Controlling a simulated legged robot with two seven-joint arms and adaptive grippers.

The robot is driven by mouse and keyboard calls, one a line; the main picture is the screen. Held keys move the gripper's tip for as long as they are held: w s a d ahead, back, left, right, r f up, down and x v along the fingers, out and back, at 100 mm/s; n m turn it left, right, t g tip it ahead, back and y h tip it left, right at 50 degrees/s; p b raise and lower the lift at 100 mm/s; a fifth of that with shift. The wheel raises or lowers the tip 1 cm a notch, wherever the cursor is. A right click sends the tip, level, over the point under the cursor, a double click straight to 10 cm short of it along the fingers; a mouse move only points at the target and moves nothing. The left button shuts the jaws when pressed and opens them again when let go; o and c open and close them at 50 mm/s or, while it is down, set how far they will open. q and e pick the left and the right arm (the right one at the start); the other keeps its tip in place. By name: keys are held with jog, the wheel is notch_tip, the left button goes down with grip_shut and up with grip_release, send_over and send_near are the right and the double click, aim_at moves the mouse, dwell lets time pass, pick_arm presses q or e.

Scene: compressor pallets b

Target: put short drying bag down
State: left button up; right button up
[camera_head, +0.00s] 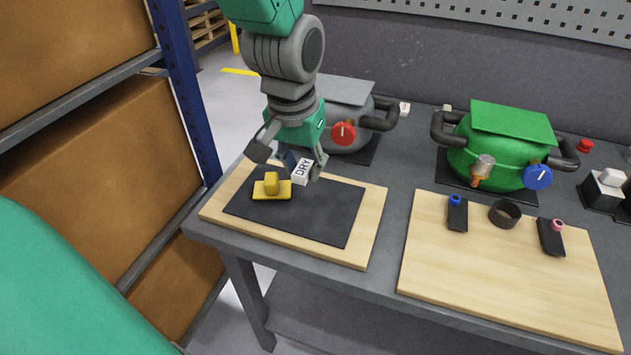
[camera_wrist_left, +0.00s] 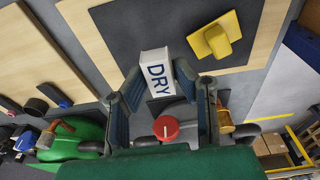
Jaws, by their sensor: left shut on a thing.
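The short drying bag (camera_head: 302,172) is a small white block marked DRY. My left gripper (camera_head: 291,165) is shut on it, above the far part of the dark mat (camera_head: 325,215) on the left wooden board (camera_head: 372,225). In the left wrist view the bag (camera_wrist_left: 158,75) sits between the two fingers of the left gripper (camera_wrist_left: 161,88). I cannot tell whether the bag touches the mat. A yellow block with a raised knob (camera_head: 271,188) lies on the mat just left of the bag. My right gripper is not in view.
A grey compressor (camera_head: 345,95) with a red knob stands behind the gripper. A green compressor (camera_head: 500,145) is to the right. The right wooden board (camera_head: 500,290) holds two small dark blocks and a black ring (camera_head: 504,213). The mat's front right part is clear.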

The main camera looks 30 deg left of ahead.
pick_arm(q)
jog(key=b, duration=0.1)
send_over(305, 212)
notch_tip(305, 212, down, 6)
jog(key=shift+s+f, duration=0.1)
jog(key=shift+s, duration=0.05)
notch_tip(305, 212, down, 4)
jog(key=shift+s+r+b, duration=0.1)
jog(key=shift+r+b, duration=0.1)
jog(key=shift+b, duration=0.25)
jog(key=o, duration=0.9)
